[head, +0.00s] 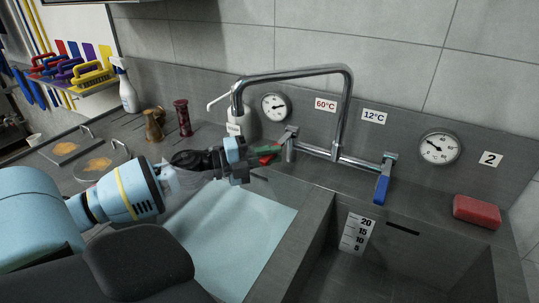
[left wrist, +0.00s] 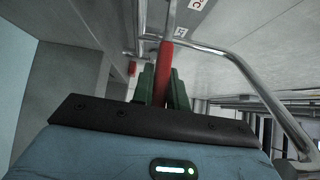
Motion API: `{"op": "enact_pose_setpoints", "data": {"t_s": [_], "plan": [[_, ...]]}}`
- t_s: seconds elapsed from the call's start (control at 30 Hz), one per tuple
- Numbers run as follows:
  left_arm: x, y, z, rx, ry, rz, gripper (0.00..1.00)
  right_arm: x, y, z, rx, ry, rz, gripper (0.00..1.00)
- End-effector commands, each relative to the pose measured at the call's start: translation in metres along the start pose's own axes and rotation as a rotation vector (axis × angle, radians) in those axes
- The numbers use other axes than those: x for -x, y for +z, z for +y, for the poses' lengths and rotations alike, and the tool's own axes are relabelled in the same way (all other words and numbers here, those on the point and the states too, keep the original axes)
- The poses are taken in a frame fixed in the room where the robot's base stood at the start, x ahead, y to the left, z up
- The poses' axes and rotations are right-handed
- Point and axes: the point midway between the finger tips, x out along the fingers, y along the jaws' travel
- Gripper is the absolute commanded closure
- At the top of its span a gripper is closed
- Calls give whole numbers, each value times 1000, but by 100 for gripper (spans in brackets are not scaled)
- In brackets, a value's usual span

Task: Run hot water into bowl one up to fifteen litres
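My left gripper (head: 268,152) reaches over the left bowl to the red hot-water lever (head: 264,159), at the left end of the mixer under the 60°C label (head: 325,105). In the left wrist view its green fingers lie on both sides of the red lever (left wrist: 164,72), with no clear gap, so it looks shut on it. The chrome spout (head: 295,74) swings left, its outlet over the left bowl (head: 268,251). Pale blue water (head: 228,235) appears to fill this bowl; its scale is hidden. The blue lever (head: 381,189) hangs at the right. My right gripper is not in view.
The right bowl (head: 400,255), under label 2 (head: 490,158), looks empty and has a litre scale (head: 356,233). A red sponge (head: 477,211) lies on the right ledge. Two dials, a soap dispenser (head: 241,125), two mills and a spray bottle (head: 126,88) stand behind.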

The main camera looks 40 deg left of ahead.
Motion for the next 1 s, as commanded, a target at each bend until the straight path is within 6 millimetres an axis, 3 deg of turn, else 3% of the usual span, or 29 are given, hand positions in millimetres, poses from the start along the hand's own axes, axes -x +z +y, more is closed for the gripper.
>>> {"op": "enact_pose_setpoints", "data": {"t_s": [0.03,0.17,0.57,1.0], "plan": [[0,0,2,0,3,0,79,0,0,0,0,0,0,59],[0,0,2,1,3,0,64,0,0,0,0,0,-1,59],[4,0,1,3,2,1,64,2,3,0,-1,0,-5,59],[48,-1,2,5,3,0,64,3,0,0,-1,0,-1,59]]}}
